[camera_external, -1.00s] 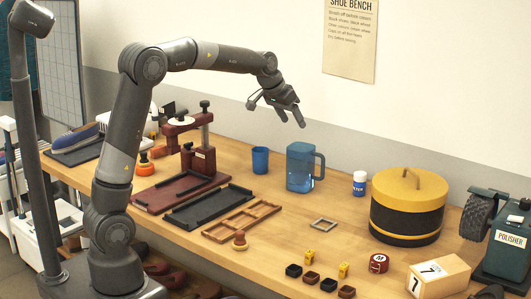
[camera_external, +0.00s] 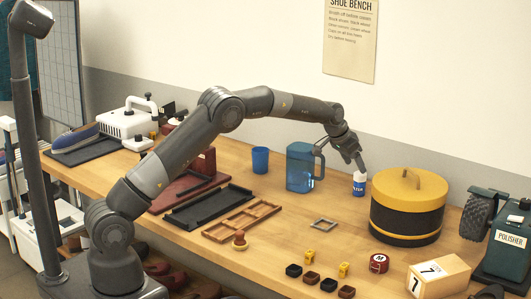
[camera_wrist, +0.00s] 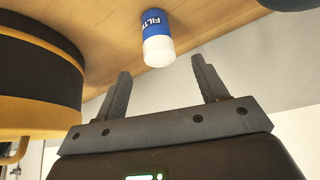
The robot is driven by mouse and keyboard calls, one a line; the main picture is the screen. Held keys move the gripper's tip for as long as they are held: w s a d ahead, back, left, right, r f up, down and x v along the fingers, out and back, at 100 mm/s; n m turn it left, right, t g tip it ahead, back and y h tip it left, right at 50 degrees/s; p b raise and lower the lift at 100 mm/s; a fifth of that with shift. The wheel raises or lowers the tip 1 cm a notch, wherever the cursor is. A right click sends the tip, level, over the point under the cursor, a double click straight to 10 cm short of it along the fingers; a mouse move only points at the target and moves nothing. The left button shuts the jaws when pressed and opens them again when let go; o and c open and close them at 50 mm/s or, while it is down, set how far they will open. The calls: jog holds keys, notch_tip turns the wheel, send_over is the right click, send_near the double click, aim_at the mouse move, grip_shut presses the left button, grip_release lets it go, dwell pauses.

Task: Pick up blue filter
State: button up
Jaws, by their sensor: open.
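The blue filter (camera_external: 359,184) is a small white-capped cylinder with a blue label, standing on the bench between the blue pitcher and the yellow-lidded drum. In the wrist view the filter (camera_wrist: 157,38) shows its white cap and blue band with lettering, beyond and between the fingertips. My gripper (camera_external: 352,163) is just above and beside the filter in the external view. In the wrist view my gripper (camera_wrist: 163,82) has its two fingers wide apart, with nothing between them.
A blue pitcher (camera_external: 300,168) stands left of the filter, with a blue cup (camera_external: 260,160) further left. The yellow-lidded black drum (camera_external: 408,207) is close on the right; it also fills the left of the wrist view (camera_wrist: 38,75).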

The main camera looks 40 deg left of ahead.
aim_at(358, 173)
jog(key=shift+x, duration=3.7)
jog(key=shift+s+a+f, duration=0.1)
jog(key=shift+s, duration=0.05)
jog(key=c, duration=1.1)
